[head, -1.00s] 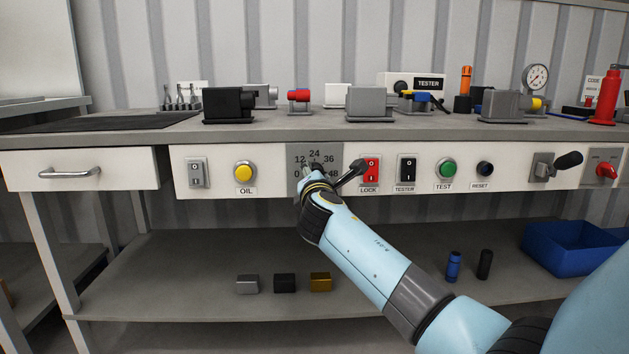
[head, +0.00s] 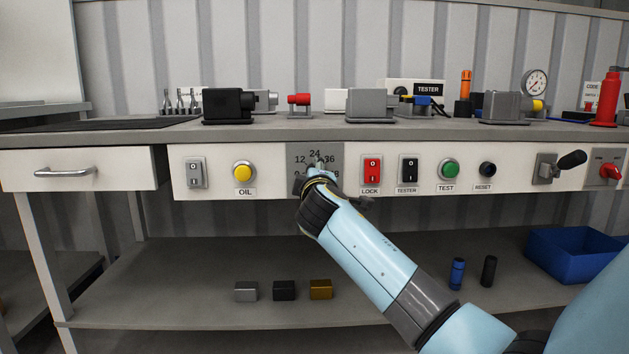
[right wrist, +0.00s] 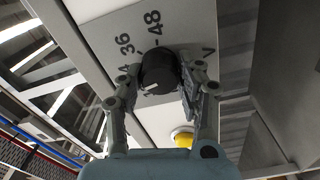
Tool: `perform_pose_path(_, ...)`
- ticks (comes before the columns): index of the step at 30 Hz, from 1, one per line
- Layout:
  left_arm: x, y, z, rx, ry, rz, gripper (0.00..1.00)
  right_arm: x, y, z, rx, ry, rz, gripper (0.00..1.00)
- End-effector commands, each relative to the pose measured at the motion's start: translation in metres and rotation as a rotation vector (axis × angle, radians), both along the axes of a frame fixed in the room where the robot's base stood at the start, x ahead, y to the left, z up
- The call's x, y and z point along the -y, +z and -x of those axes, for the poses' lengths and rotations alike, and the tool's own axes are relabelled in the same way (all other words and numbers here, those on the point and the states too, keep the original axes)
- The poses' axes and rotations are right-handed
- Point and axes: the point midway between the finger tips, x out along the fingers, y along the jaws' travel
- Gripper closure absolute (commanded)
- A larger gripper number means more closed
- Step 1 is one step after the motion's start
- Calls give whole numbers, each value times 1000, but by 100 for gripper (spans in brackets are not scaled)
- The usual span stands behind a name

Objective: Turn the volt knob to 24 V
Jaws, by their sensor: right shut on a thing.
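My right gripper (head: 318,168) is at the dial and hides the knob there. In the right wrist view, the black volt knob (right wrist: 158,70) sits between the two fingers of my right gripper (right wrist: 160,82), which is shut on it. The marks 36 and 48 show beside the knob on the plate (right wrist: 185,28). I cannot tell which mark the knob points at. My left gripper is not in view.
The red LOCK switch (head: 372,170) is just right of the dial. The yellow OIL button (head: 243,172) is to its left. The TESTER switch (head: 408,169) and green TEST button (head: 449,169) are further right. The bench top (head: 290,134) overhangs the panel.

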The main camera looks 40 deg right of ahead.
Motion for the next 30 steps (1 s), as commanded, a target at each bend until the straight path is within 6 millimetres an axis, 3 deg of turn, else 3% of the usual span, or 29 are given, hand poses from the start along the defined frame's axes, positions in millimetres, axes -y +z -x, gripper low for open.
perform_pose_path(12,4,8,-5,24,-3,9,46,0,-3,1,87,-2,-152,96)
perform_pose_path(28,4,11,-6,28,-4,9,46,0,-3,1,96,-2,-170,96)
perform_pose_path(29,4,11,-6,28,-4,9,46,0,-3,1,96,-2,-170,60)
perform_pose_path(30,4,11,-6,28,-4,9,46,0,-3,1,96,-2,-170,55)
